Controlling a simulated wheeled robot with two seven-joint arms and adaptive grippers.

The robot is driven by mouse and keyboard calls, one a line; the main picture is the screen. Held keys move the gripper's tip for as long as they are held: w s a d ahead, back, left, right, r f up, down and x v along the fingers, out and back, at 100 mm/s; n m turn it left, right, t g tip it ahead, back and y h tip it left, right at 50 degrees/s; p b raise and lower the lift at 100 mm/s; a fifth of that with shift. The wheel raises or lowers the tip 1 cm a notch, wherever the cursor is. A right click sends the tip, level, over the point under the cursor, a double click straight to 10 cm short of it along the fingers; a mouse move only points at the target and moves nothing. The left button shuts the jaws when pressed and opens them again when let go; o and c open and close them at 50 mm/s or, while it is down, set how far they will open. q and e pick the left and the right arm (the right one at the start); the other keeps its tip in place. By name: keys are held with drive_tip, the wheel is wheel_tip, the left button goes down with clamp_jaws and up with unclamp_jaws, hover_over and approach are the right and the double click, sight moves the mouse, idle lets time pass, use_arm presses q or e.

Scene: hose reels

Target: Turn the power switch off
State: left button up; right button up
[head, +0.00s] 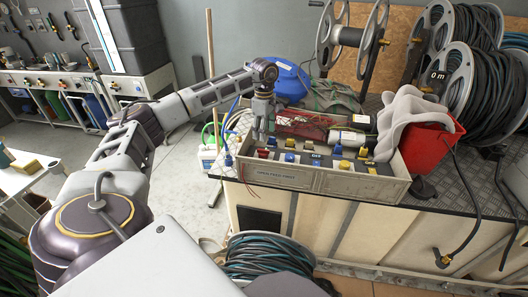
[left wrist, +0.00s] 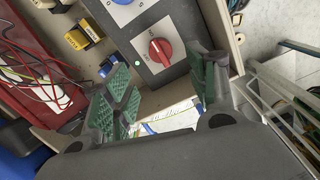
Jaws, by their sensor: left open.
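In the head view the red switch (head: 263,153) is at the left end of a grey box (head: 331,181) on the bench. A blue dial (left wrist: 124,13) is beside it. My left gripper (head: 262,132) hangs over that end of the box, pointing down. In the left wrist view its green-padded fingers (left wrist: 168,86) are apart, with nothing between them, short of the red switch. My right gripper is not in view.
Blue and yellow sockets (head: 343,164) line the box. Hose reels (head: 472,85) stand at the right. A pole (head: 210,50) stands left of the bench.

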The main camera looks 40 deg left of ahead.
sight(264, 150)
use_arm(q)
wheel_tip(264, 150, down, 8)
drive_tip(key=shift+b, duration=0.55)
drive_tip(key=shift+f, duration=1.05)
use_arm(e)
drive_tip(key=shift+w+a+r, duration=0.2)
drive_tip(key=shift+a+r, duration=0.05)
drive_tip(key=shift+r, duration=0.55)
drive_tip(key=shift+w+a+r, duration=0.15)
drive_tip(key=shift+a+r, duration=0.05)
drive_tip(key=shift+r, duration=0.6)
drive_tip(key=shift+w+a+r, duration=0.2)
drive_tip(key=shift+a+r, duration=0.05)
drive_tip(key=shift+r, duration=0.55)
use_arm(q)
drive_tip(key=c, duration=1)
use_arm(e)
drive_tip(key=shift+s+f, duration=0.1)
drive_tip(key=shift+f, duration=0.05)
use_arm(q)
drive_tip(key=shift+c, duration=0.2)
